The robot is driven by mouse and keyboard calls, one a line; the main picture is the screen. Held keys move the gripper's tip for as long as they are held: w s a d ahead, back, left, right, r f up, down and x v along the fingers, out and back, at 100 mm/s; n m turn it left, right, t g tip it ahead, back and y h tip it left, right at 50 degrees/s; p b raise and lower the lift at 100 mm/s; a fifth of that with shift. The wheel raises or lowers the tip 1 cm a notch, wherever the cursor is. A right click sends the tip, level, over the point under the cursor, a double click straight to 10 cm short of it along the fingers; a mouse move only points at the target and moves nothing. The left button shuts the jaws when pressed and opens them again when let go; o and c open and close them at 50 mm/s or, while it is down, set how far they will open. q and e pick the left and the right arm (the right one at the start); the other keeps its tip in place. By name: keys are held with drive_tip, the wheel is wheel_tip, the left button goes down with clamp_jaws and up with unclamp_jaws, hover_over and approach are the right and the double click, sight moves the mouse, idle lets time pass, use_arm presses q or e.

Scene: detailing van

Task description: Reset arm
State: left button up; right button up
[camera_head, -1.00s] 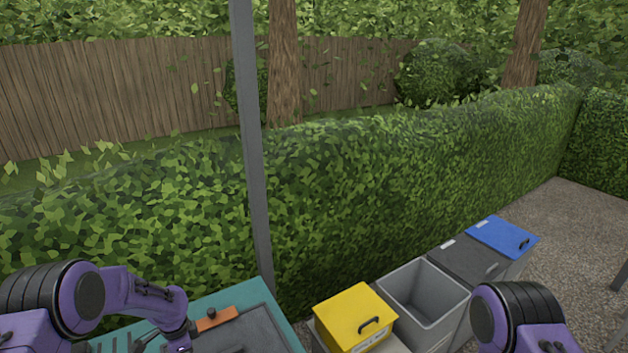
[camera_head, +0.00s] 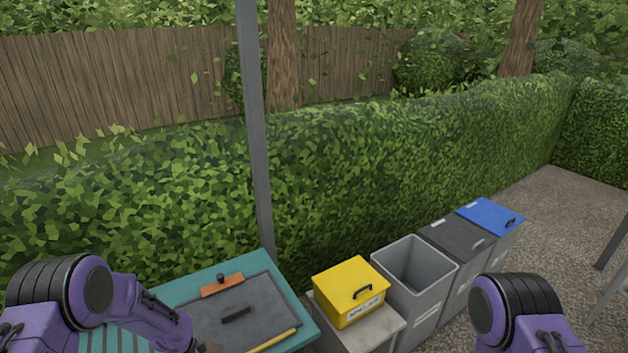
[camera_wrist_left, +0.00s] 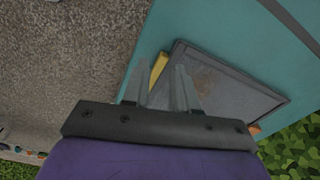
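My left arm (camera_head: 125,310) comes in at the lower left of the head view, its forearm reaching over the teal table (camera_head: 297,300). The left gripper is beyond the bottom edge there. In the left wrist view my left gripper (camera_wrist_left: 160,85) has two grey fingers standing apart with nothing between them. Beyond the fingers are the table and a grey tray (camera_wrist_left: 225,85). My right arm (camera_head: 520,310) shows only a purple and black part at the lower right of the head view. Its gripper is out of sight.
Right are a yellow box (camera_head: 345,290), an open grey bin (camera_head: 415,290) and lidded bins. A post (camera_head: 258,150) stands behind the table.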

use_arm(q)
drive_tip(key=s+d+f+n, duration=0.1)
drive_tip(key=s+f+n, duration=0.15)
drive_tip(key=s, duration=0.25)
drive_tip(key=s+d+f+n+t, duration=0.1)
drive_tip(key=s+n, duration=0.2)
drive_tip(key=s, duration=0.2)
drive_tip(key=s+d+f+n, duration=0.1)
drive_tip(key=s+d+n, duration=0.1)
drive_tip(key=s, duration=0.3)
drive_tip(key=s+a+r+n+t+y, duration=0.1)
drive_tip(key=s+r+n+y, duration=0.1)
drive_tip(key=s+n, duration=0.35)
drive_tip(key=s+a+r+n+y, duration=0.1)
drive_tip(key=s+a+r+n, duration=0.1)
drive_tip(key=s, duration=0.6)
wheel_tip(320, 180, down, 10)
drive_tip(key=s+b, duration=0.1)
drive_tip(key=b, duration=1)
drive_tip(key=shift+f+y, duration=0.25)
drive_tip(key=shift+y, duration=0.15)
